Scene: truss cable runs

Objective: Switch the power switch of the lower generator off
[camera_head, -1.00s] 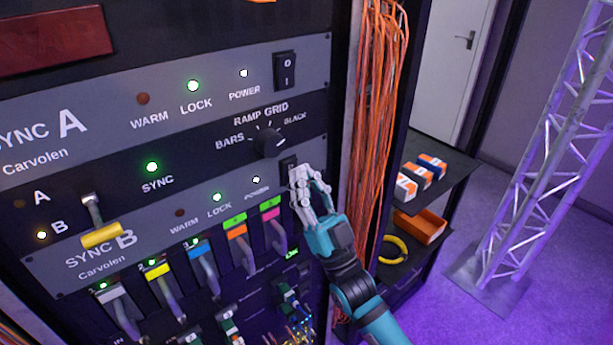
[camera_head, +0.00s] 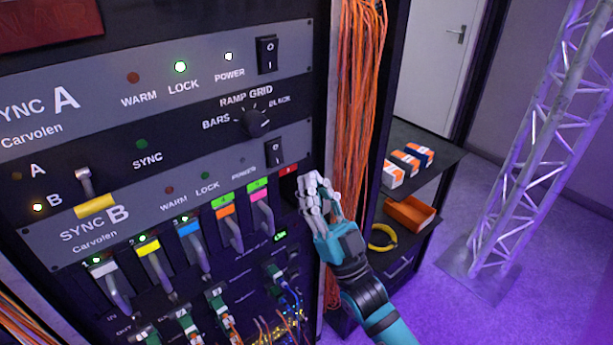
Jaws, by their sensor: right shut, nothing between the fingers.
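The lower generator, SYNC B (camera_head: 85,228), is a grey panel in the rack. Its power switch (camera_head: 274,151) is a black rocker marked 0 and I at the panel's right end, now in plain view. SYNC B's power light (camera_head: 242,160) and lock light (camera_head: 205,175) are dark. My right gripper (camera_head: 314,181) is shut and empty, below and to the right of the switch and apart from it. My left gripper is out of view.
The upper generator, SYNC A (camera_head: 60,110), has lit lock and power lights. Orange cables (camera_head: 352,120) hang beside the rack. Shelves (camera_head: 436,158) and a truss (camera_head: 530,150) stand right; purple floor is open.

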